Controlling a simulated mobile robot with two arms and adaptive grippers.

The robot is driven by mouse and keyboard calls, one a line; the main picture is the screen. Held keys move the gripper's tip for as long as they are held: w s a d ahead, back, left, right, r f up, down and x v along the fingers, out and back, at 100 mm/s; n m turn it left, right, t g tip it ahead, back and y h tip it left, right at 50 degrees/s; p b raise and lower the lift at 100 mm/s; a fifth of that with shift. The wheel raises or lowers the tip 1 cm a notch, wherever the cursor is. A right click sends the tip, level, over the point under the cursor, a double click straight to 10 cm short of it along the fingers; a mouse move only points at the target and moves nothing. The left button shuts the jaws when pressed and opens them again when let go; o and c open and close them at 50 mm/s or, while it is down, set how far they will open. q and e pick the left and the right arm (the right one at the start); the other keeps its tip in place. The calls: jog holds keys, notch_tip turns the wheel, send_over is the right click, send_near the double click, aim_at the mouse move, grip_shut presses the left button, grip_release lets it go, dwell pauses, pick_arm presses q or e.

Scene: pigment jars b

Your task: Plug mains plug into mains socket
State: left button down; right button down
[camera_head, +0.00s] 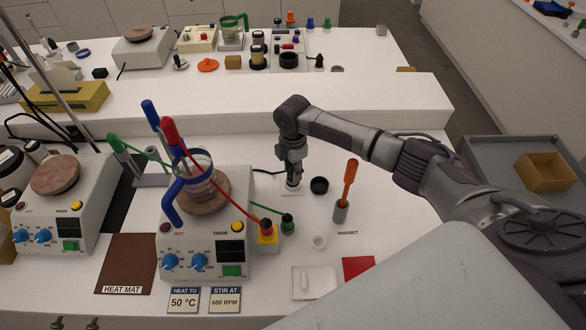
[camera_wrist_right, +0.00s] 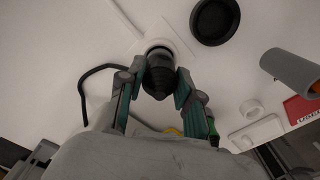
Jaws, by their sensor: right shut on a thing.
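My right gripper (camera_head: 292,181) points down over the bench, right of the hotplate. In the wrist view the right gripper (camera_wrist_right: 162,88) is shut on the dark mains plug (camera_wrist_right: 160,72), with a finger on each side. The plug's tip end meets the round middle of the white mains socket (camera_wrist_right: 172,36). How deep it sits in the socket cannot be told. The socket's square plate (camera_head: 299,189) lies flat on the bench in the head view, where the gripper mostly hides the plug. A black cord (camera_wrist_right: 97,70) curves out to the left. My left gripper is not in view.
A round black dish (camera_head: 319,185) stands close right of the socket. A grey holder (camera_head: 340,211) with an orange-handled tool stands further right. The hotplate (camera_head: 205,240) with a blue-handled beaker is on the left. A raised shelf (camera_head: 350,98) runs behind.

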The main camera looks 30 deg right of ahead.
jog(key=shift+f+b, duration=0.4)
jog(key=shift+f, duration=0.35)
jog(key=c, duration=0.7)
grip_release()
notch_tip(320, 180, up, 12)
jog(key=shift+r, duration=0.1)
